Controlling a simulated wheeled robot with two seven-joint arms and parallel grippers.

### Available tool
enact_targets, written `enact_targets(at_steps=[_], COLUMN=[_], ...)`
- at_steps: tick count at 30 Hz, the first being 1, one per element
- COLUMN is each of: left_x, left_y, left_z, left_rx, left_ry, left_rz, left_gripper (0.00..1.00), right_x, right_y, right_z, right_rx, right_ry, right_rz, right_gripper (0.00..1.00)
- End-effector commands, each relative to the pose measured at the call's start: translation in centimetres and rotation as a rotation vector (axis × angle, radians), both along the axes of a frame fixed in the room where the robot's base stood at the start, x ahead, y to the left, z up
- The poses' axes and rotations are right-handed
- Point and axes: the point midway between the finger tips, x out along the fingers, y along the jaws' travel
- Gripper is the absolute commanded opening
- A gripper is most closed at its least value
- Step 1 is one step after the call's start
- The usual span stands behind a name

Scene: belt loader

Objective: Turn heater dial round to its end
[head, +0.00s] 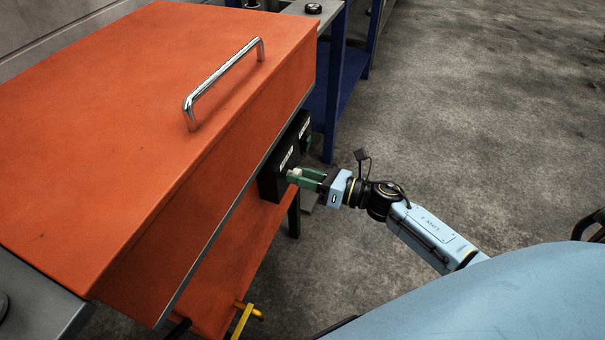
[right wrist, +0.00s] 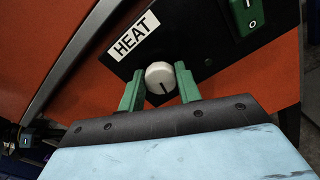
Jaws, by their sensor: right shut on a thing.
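The heater dial (right wrist: 160,77) is a round off-white knob with a dark pointer line, on a black panel (right wrist: 185,35) with a white HEAT label (right wrist: 132,38). In the right wrist view its line points down and slightly right. My right gripper (right wrist: 158,90) has its green fingers on both sides of the dial and is shut on it. In the head view my right gripper (head: 293,175) reaches the black panel (head: 272,182) on the side of the orange machine, with a little of the dial showing at its fingertips. My left gripper is not in view.
The orange machine lid (head: 150,100) carries a metal handle (head: 224,82). A green switch (right wrist: 247,14) marked I and O sits beside the dial. A blue-framed table (head: 335,80) stands behind. A yellow part (head: 243,318) juts out low in front. The floor at right is clear.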

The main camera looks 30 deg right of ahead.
Motion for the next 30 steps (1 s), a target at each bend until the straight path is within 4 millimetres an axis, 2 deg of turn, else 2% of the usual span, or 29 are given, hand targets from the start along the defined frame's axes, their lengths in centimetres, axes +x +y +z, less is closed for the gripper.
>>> enact_targets(at_steps=[4, 16, 30], left_x=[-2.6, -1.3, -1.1], left_y=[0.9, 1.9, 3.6], left_z=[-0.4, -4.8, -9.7], left_rx=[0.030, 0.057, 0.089], left_ry=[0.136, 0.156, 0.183], left_rz=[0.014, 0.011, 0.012], left_gripper=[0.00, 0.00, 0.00], right_x=[0.0, 0.1, 0.1], right_y=[-0.1, -0.1, -0.2], right_z=[0.2, 0.1, -0.1], right_rx=[0.101, 0.386, 0.716], right_ry=[0.093, 0.346, 0.641], right_rz=[0.001, -0.001, -0.001], right_gripper=[0.11, 0.11, 0.11])
